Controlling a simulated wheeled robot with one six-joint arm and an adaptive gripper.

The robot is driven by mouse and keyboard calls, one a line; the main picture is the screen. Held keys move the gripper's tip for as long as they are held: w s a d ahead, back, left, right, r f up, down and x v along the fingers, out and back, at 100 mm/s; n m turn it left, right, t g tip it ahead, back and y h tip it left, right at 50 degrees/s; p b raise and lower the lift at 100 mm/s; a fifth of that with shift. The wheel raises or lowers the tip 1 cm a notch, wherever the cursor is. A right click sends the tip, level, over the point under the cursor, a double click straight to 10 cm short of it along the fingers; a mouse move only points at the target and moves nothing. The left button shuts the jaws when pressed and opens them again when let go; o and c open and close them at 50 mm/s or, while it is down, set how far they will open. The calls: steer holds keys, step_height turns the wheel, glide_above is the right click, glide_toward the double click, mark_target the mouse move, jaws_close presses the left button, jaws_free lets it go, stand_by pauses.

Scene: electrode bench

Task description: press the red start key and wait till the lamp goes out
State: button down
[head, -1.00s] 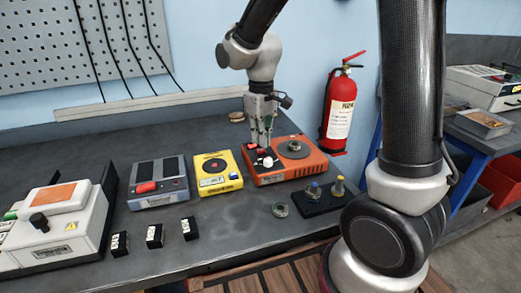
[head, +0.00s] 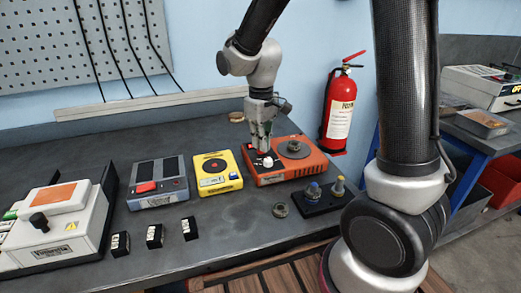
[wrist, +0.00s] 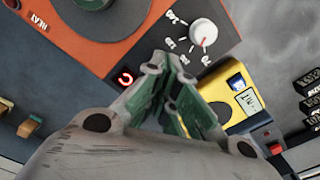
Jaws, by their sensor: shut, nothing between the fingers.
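My gripper (head: 263,147) is shut and empty, its fingertips low over the front left of the orange hotplate unit (head: 285,174). In the wrist view my gripper (wrist: 180,95) points at the gap between the orange unit and the yellow device (wrist: 247,97). A dark square with a red mark (wrist: 125,77) lies close left of the fingers, near a white knob (wrist: 203,32). A big red key (head: 146,187) is on the grey device (head: 160,200), left of the yellow device (head: 213,182). A small blue-white patch (wrist: 237,83) shows on the yellow device. I cannot tell whether any lamp is lit.
A white instrument (head: 55,225) stands at the left end. Several small black blocks (head: 154,236) sit near the front edge. A dark stand with blue and yellow knobs (head: 322,202) and a loose ring (head: 280,210) lie in front of the orange unit.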

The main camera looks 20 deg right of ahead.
steer(key=shift+f, duration=0.4)
steer(key=shift+r, duration=3.05)
steer(key=shift+s+f, duration=0.1)
steer(key=shift+s, duration=0.1)
steer(key=shift+m+g, duration=0.3)
steer(key=shift+m, duration=0.3)
steer(key=s+d, duration=0.1)
steer(key=s, duration=0.1)
steer(key=s+d, duration=0.1)
steer(key=s, duration=0.1)
steer(key=shift+s+d, duration=0.1)
steer(key=shift+d, duration=0.05)
steer(key=s+d+r+m+t, duration=0.2)
steer(key=s+d+r, duration=0.3)
steer(key=s+d, duration=0.1)
steer(key=s+d+r+m+t, duration=0.2)
steer(key=s+d, duration=0.4)
steer(key=s, duration=0.3)
steer(key=shift+s+d+r+m+t, duration=0.25)
steer(key=shift+r+m+t, duration=0.2)
steer(key=shift+r, duration=0.95)
stand_by(0.3)
